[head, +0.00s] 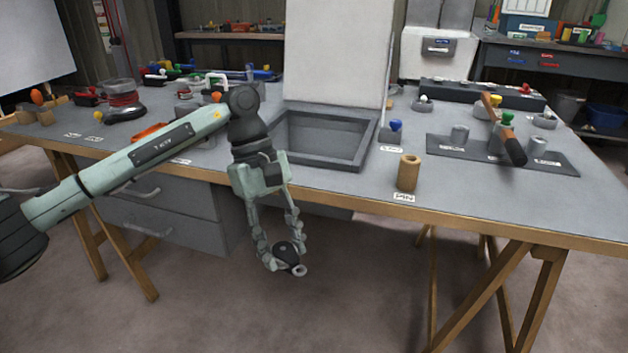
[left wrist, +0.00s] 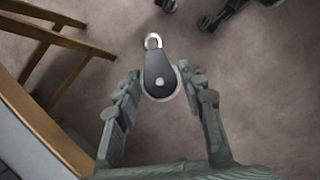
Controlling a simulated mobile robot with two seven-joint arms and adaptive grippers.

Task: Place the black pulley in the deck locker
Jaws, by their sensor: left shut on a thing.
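My left gripper (head: 280,254) is shut on the black pulley (head: 287,253), in front of the bench's front edge and below the height of its top. In the left wrist view the pulley (left wrist: 159,78) sits between the two fingers, its metal ring pointing away from the palm. The deck locker (head: 322,140) is a grey open box set in the bench top, with its pale lid (head: 335,50) standing upright at the back. Its visible inside looks empty. The locker is behind and to the right of my left gripper. My right gripper is in neither view.
The bench (head: 420,222) has a wooden front edge between the gripper and the locker. A wooden cylinder (head: 409,172) stands right of the locker near a PIN label. A dark mat (head: 465,153) with grey cylinders lies farther right. An orange item (head: 150,132) lies left, near my arm.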

